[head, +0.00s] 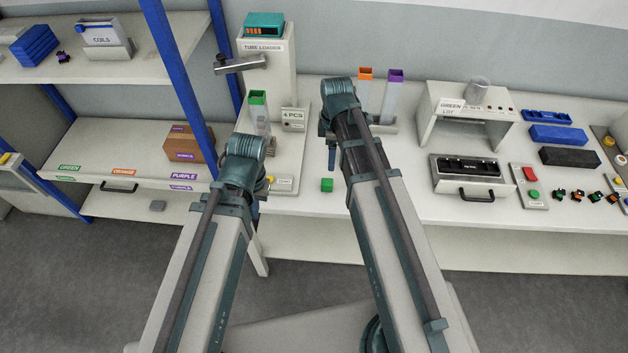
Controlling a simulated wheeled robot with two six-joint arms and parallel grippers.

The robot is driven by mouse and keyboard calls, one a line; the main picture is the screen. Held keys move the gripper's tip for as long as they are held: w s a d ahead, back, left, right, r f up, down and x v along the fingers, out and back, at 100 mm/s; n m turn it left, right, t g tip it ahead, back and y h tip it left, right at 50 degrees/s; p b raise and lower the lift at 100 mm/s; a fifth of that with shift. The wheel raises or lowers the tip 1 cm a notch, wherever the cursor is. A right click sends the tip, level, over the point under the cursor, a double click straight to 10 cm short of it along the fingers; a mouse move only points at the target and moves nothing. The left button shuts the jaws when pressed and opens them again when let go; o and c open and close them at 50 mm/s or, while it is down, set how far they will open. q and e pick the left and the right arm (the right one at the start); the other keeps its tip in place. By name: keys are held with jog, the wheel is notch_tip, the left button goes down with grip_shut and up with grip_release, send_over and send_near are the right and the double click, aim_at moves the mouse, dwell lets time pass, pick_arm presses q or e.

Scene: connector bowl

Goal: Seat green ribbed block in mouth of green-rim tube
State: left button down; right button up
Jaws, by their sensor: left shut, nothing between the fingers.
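The green block (327,185) lies on the white table near its front edge, right of my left wrist. Its ribs are too small to make out. The green-rim tube (259,113) stands upright in front of the tube loader, its mouth facing up; my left arm hides its lower part. My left gripper (264,190) is low over the table's front left, mostly behind its own wrist, shut and empty, left of the block and below the tube. My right gripper (331,152) hangs above the table behind the block, apart from it; its fingers are too hidden to read.
The tube loader (268,85) stands behind the green-rim tube. Orange-rim (364,90) and purple-rim (393,93) tubes stand behind my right arm. A black-topped fixture (467,172) and a grey stand (470,117) are to the right. A shelf (110,140) with blue posts is left.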

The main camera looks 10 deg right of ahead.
aim_at(327, 181)
jog(key=shift+f+b, duration=4.4)
jog(key=f+b, duration=0.2)
jog(key=a+f+b, duration=0.1)
jog(key=f+b, duration=0.1)
jog(key=shift+f, duration=0.1)
jog(key=shift+f+b, duration=0.5)
jog(key=shift+b, duration=0.15)
jog(key=shift+r, duration=0.1)
grip_shut()
